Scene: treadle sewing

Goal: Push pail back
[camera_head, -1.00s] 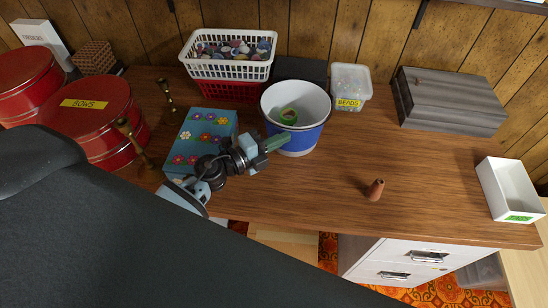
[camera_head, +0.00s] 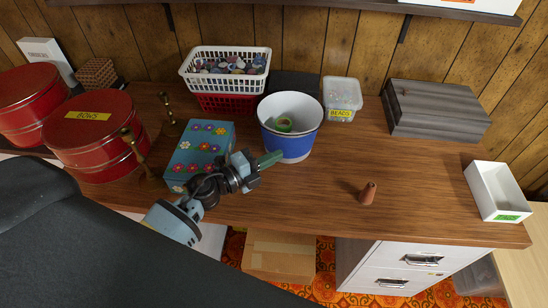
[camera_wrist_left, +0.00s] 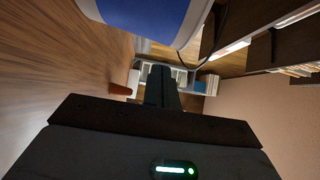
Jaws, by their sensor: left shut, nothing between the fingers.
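The pail (camera_head: 290,146) is blue with a white inside and rim, and stands upright on the wooden table. A roll of green tape (camera_head: 284,124) lies in it. My left gripper (camera_head: 272,158) is shut and empty, its fingertips at the pail's front-left side; I cannot tell whether they touch it. In the left wrist view the pail (camera_wrist_left: 150,15) fills the top edge and the shut fingers (camera_wrist_left: 161,75) point away below it. My right gripper is not in view.
Behind the pail are a white basket (camera_head: 226,72) of buttons, a black box (camera_head: 295,83) and a beads tub (camera_head: 341,98). A flowered box (camera_head: 200,153) lies left. A brown cone (camera_head: 368,193) stands front right. The table (camera_head: 420,180) is clear between cone and grey box (camera_head: 438,108).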

